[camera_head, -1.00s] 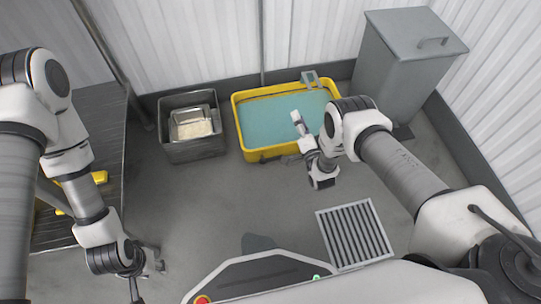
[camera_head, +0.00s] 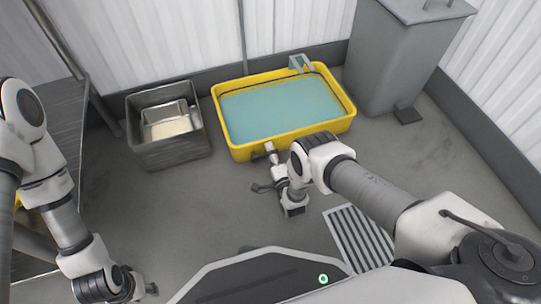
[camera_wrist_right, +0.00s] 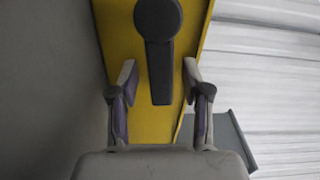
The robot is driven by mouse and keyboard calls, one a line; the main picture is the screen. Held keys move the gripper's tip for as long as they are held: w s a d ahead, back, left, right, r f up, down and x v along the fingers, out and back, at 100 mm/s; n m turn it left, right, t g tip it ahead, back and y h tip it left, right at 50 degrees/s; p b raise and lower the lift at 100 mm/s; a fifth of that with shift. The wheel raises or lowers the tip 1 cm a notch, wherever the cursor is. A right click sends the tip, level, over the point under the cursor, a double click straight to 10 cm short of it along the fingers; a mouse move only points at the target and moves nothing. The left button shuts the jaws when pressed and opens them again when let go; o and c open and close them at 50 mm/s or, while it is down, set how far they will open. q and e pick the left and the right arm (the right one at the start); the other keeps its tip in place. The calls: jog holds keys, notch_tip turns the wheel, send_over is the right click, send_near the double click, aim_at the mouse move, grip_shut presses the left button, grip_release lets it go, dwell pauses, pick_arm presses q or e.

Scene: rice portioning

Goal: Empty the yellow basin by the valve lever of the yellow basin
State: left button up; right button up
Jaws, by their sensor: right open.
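The yellow basin (camera_head: 300,135) stands on the floor near the back wall in the head view, holding blue-green water (camera_head: 280,108). Its yellow wall (camera_wrist_right: 115,25) fills the middle of the right wrist view. The dark grey valve lever (camera_wrist_right: 159,45) hangs on that wall, with a round top and a narrower arm. My right gripper (camera_wrist_right: 159,72) is open, its fingers on either side of the lever in the picture; contact is not visible. In the head view my right gripper (camera_head: 270,158) is at the basin's near side. My left gripper (camera_head: 146,290) is low at left, its jaws unclear.
A metal bin (camera_head: 170,153) with a smaller container (camera_head: 166,115) stands left of the basin. A tall grey bin (camera_head: 395,60) stands to the right. A floor grate (camera_head: 357,236) lies near the right arm. A table (camera_head: 55,115) is at left.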

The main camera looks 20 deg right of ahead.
aim_at(254, 155)
jog(key=shift+w, duration=0.1)
grip_shut()
jog(key=shift+r, duration=0.2)
jog(key=shift+a+r+n+p, duration=0.1)
jog(key=shift+r+n+p, duration=0.3)
jog(key=shift+n, duration=0.3)
jog(key=shift+a+r+n+p, duration=0.1)
jog(key=shift+r+n+p, duration=0.15)
jog(key=shift+n+p, duration=0.35)
jog(key=r+n, duration=0.1)
jog(key=n, duration=0.1)
jog(key=a+r+n+p, duration=0.1)
jog(key=n, duration=0.1)
jog(key=shift+n, duration=0.3)
jog(key=a+n, duration=0.1)
jog(key=n, duration=0.1)
jog(key=a+r+n+p, duration=0.1)
jog(key=n, duration=0.1)
jog(key=shift+n, duration=0.3)
jog(key=shift+a+r+n, duration=0.15)
jog(key=shift+a+n, duration=0.45)
jog(key=shift+n, duration=0.65)
jog(key=shift+a+r+n, duration=0.15)
jog(key=shift+a+n, duration=0.45)
jog(key=shift+n, duration=0.65)
